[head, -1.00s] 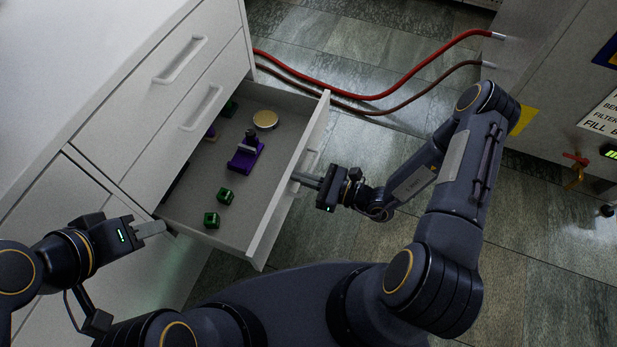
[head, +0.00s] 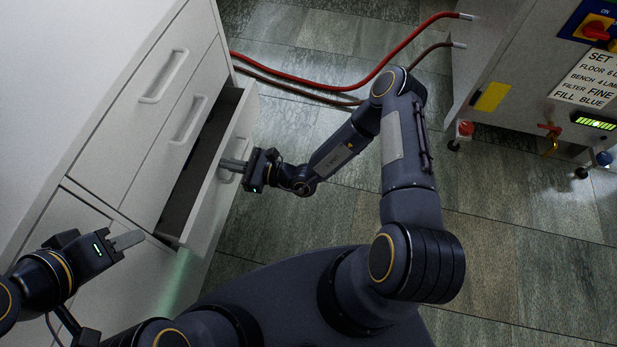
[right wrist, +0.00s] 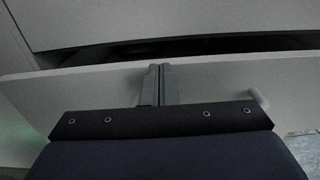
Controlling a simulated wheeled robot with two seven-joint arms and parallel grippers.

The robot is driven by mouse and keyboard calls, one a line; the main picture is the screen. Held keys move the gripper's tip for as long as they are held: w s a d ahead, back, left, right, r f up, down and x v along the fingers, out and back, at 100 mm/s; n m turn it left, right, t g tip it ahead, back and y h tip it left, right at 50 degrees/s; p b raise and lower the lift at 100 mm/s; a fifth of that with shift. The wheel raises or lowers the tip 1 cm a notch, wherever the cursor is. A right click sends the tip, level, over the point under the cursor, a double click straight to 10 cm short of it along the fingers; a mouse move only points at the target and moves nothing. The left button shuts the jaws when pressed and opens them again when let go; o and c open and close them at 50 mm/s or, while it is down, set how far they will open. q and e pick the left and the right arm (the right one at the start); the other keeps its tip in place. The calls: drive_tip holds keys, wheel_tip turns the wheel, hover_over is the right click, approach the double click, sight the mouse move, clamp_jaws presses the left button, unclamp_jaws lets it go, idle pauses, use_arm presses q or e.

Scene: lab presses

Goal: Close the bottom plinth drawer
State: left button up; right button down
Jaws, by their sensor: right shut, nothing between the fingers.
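The bottom plinth drawer (head: 212,178) is partly open in the head view, with a narrow dark gap between its front and the cabinet. Its contents are hidden. My right gripper (head: 226,164) is shut and empty, its fingertips at the outer face of the drawer front near the handle. In the right wrist view the shut fingers (right wrist: 159,82) point at the white drawer front (right wrist: 230,82), with the dark gap beyond it. Whether they touch the front I cannot tell for certain. My left gripper (head: 128,240) is near the drawer's near corner, its fingers seeming together, apart from the drawer.
The white cabinet (head: 100,120) has two shut drawers with handles above. Red hoses (head: 330,88) cross the floor behind. A machine (head: 520,75) with labels and a red knob stands at the right. The tiled floor (head: 330,215) between is clear.

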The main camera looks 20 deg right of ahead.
drive_tip(key=shift+x, duration=2.4)
